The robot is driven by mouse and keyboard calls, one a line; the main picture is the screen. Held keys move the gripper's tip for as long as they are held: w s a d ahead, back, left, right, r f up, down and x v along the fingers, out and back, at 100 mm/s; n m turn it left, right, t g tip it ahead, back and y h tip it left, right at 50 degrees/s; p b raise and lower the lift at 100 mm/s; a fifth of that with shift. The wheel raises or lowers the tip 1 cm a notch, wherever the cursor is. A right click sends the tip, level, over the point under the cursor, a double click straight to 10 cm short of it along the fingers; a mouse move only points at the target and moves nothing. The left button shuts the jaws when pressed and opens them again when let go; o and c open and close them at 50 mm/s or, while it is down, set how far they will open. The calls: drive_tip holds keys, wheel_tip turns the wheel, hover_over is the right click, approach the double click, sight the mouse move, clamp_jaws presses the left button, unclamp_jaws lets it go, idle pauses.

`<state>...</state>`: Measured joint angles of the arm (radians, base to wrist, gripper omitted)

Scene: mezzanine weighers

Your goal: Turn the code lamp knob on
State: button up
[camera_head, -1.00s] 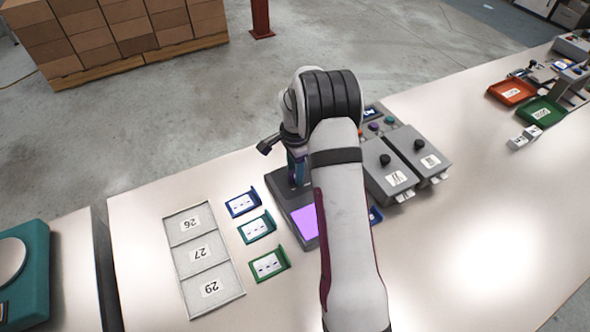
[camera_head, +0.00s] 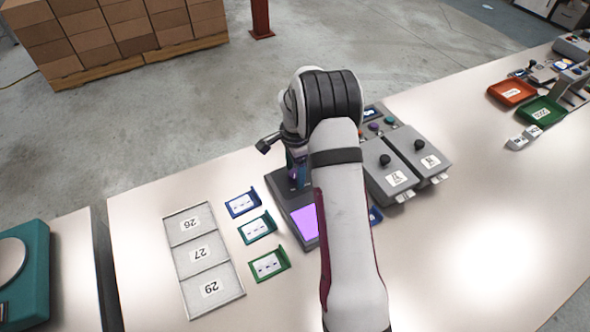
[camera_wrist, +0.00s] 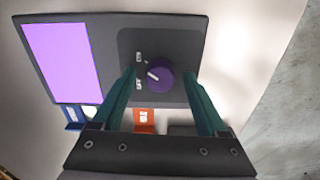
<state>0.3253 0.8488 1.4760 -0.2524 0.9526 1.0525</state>
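The code lamp is a dark grey box with a lit purple panel (camera_wrist: 63,62) at the left in the wrist view; the panel also shows in the head view (camera_head: 306,224). Its round purple knob (camera_wrist: 159,75) has a white pointer line, which points up and left, between two small labels. My gripper (camera_wrist: 163,82) is open, one teal finger on each side of the knob, with gaps between fingers and knob.
Blue, teal and green card holders (camera_head: 258,227) and a tray with three numbered sections (camera_head: 203,252) lie left of the lamp. Two grey boxes with black knobs (camera_head: 388,178) stand right of it. The table (camera_head: 470,240) is clear at front right.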

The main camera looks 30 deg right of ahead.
sight(295, 173)
drive_tip(key=shift+r, duration=0.1)
wheel_tip(295, 173, up, 16)
drive_tip(key=shift+f, duration=0.2)
